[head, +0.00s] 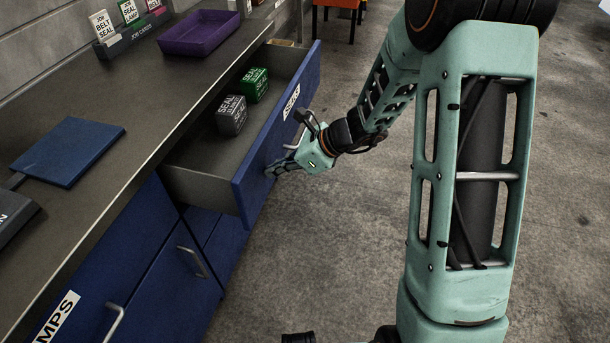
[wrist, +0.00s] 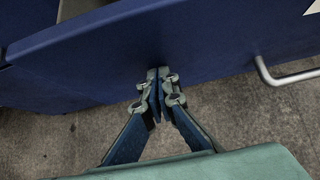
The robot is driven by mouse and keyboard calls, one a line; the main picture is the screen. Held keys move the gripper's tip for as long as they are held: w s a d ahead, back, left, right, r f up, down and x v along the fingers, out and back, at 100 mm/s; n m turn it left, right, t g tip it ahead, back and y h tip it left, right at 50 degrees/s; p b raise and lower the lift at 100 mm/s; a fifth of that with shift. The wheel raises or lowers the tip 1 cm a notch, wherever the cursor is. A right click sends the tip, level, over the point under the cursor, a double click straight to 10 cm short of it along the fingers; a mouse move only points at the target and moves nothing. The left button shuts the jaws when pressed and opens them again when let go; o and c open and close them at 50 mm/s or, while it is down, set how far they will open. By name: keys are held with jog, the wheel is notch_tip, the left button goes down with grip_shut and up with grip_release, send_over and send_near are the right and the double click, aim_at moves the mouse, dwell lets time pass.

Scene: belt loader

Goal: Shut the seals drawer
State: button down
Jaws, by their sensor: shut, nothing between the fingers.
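The seals drawer (head: 262,150) is pulled well out of the bench, with a blue front and a white SEALS label (head: 291,102). Inside lie a dark grey seal box (head: 231,116) and a green seal box (head: 255,84). My gripper (head: 270,173) is at the outer face of the drawer front, low and near its closer end. In the wrist view my gripper (wrist: 157,74) is shut and empty, its tips at the blue drawer front (wrist: 190,45). Whether they touch it I cannot tell. The drawer handle (wrist: 285,77) is to the right of the fingers.
The dark worktop (head: 130,100) bears a purple tray (head: 200,33), a blue panel (head: 68,152) and job cards at the back. Other blue fronts with handles (head: 192,262) are below. The concrete floor (head: 320,250) beside the drawer is clear.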

jog(key=w+a, duration=0.2)
jog(key=a, duration=0.4)
jog(key=w+a+p, duration=0.1)
jog(key=w+a, duration=0.1)
jog(key=a, duration=0.4)
jog(key=w+a+p, duration=0.1)
jog(key=w+a, duration=0.1)
jog(key=a, duration=0.4)
jog(key=shift+a, duration=0.4)
jog(key=shift+w+a+r, duration=0.15)
jog(key=shift+a, duration=0.1)
jog(key=shift+a+r, duration=0.1)
jog(key=shift+a, duration=0.05)
